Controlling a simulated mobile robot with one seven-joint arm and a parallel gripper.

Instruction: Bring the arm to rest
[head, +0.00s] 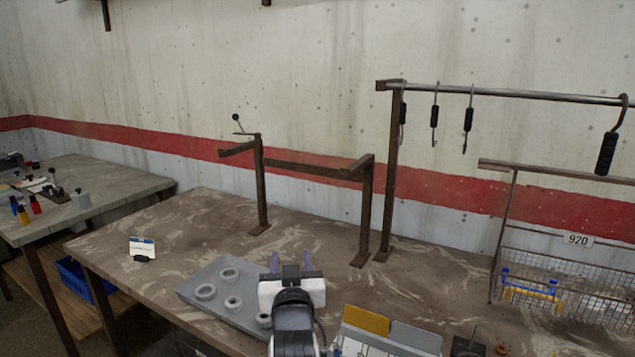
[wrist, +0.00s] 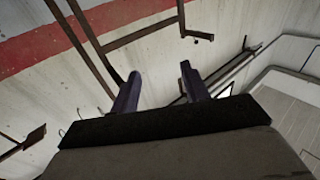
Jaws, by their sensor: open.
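My gripper (head: 291,262) is at the lower middle of the head view, above the front part of the table. Its two purple-grey fingers stand apart and point away toward the wall. It also shows in the wrist view (wrist: 158,85), with its fingers open and nothing between them. The wrist view is tilted and looks at the wall, its red stripe and some dark metal bars.
A grey tray (head: 215,310) with several rings lies left of my gripper on the table (head: 205,215). A brown frame (head: 315,170) stands behind. A rail (head: 510,92) with hooks and a wire basket (head: 570,285) are at right. Yellow and grey panels (head: 367,319) stand close by.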

